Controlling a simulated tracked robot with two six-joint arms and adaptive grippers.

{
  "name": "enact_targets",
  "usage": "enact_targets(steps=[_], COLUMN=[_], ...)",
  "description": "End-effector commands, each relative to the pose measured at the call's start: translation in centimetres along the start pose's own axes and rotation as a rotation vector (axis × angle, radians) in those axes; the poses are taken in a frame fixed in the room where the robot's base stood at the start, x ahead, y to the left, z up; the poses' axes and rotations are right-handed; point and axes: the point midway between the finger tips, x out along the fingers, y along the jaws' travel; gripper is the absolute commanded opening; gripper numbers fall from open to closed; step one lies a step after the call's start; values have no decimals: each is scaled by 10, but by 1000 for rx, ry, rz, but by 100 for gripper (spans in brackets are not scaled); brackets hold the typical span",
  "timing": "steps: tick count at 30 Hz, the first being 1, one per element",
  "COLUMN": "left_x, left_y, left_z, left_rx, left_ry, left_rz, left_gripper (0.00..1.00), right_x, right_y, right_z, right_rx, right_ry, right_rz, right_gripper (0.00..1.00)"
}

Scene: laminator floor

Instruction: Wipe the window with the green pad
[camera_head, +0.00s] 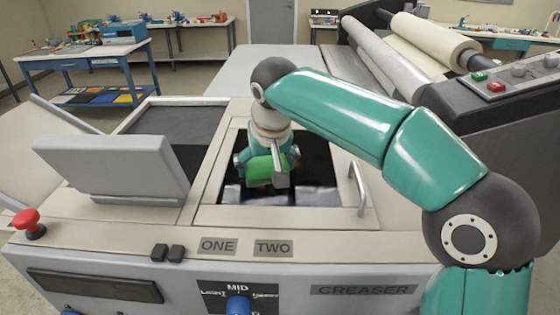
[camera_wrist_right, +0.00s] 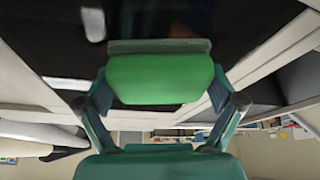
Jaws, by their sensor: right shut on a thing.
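The green pad (camera_head: 262,170) is held in my right gripper (camera_head: 266,166), over the dark glass window (camera_head: 315,172) in the top of the creaser machine. In the right wrist view the pad (camera_wrist_right: 160,78) sits between the two fingers, with a grey strip along its far edge. The right gripper is shut on it. I cannot tell whether the pad touches the glass. The window has a pale frame, and pale patches show along its near edge. My arm hides part of the window. My left gripper is in neither view.
A metal handle (camera_head: 358,188) stands at the window's right side. A raised grey lid (camera_head: 115,168) and a red button (camera_head: 28,222) are at the left. A roller machine (camera_head: 480,90) stands at the right. A blue workbench (camera_head: 90,62) is at the back left.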

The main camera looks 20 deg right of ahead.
Motion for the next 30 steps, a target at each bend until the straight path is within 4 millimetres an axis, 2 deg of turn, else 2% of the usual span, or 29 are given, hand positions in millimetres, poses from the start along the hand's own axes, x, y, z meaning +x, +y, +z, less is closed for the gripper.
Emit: enact_targets(steps=[10,21,30], left_x=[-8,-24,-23], left_y=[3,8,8], left_z=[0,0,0], left_rx=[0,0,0], left_ry=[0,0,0], left_rz=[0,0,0], left_gripper=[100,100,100], right_x=[1,4,5], right_y=[-15,-43,-48], right_z=[-4,-12,-13], right_rx=[-1,-2,-2], right_ry=[-2,-1,3], right_rz=[0,0,-8], right_gripper=[52,52,52])
